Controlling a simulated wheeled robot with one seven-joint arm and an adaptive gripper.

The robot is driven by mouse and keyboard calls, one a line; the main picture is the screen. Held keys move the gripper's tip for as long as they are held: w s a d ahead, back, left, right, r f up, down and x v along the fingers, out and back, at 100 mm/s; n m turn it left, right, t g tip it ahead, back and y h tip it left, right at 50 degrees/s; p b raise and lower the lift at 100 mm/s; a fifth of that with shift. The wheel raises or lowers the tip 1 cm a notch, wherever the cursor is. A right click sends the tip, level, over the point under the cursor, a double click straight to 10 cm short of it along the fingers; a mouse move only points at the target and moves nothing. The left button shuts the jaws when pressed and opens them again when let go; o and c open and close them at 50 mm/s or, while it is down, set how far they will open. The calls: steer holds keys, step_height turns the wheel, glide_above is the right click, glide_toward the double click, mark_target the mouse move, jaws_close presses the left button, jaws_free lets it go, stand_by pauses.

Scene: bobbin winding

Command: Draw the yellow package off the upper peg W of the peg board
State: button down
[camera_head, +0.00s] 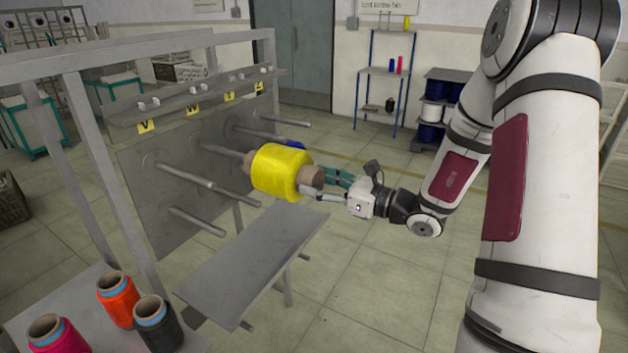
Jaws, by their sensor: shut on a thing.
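The yellow package (282,170) is a fat spool of yellow yarn on a brown core that sticks out at both ends. It lies level at the outer end of the upper peg W (222,152), away from the board. The peg runs up to the core's board-side end; I cannot tell how much of the peg is still inside. My gripper (318,184) is shut on the core's outer end, on the right. The W label (192,110) is a yellow tag on the rail above. The peg board (160,222) is a grey upright panel.
Bare pegs include the upper V peg (184,178) and a lower one (198,221). A blue package (294,145) shows partly behind the yellow one. A bare grey shelf (255,268) lies below. Orange (119,300), pink (60,338) and black (158,325) packages stand at front left.

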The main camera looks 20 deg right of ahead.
steer(key=p+v, duration=0.1)
steer(key=v, duration=0.3)
stand_by(0.4)
steer(key=shift+w+a, duration=0.1)
